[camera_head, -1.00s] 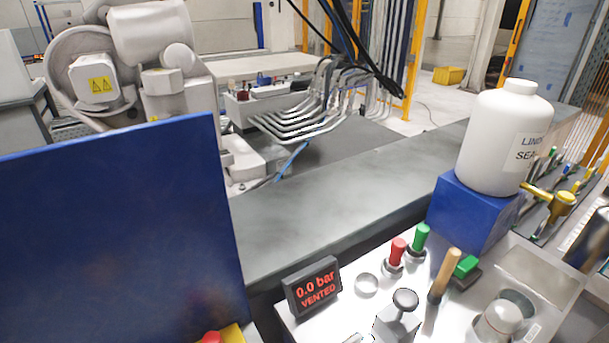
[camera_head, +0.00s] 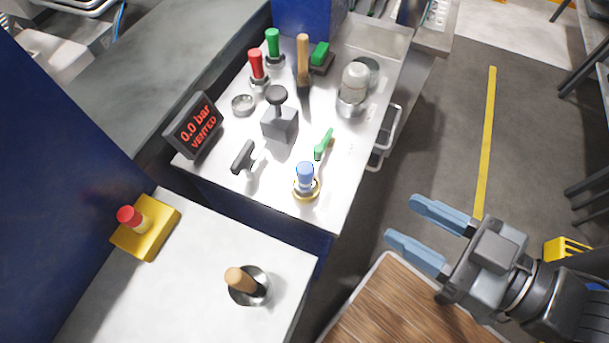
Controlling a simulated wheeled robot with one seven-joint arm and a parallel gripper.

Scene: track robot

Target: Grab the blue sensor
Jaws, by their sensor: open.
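The blue sensor (camera_head: 305,174) is a small blue cylinder standing upright in a brass-coloured ring (camera_head: 306,189) near the front right corner of the metal bench panel. My gripper (camera_head: 400,222) is at the lower right, to the right of the sensor and apart from it. Its two light-blue fingers point left and are spread, with nothing between them.
Close by the sensor are a green-handled valve (camera_head: 323,144), a black T-handle (camera_head: 244,156) and a grey knob block (camera_head: 279,122). A pressure display (camera_head: 194,126) reads "0.0 bar VENTED". A wooden surface (camera_head: 385,310) lies below my gripper. Open floor (camera_head: 440,140) lies right of the bench.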

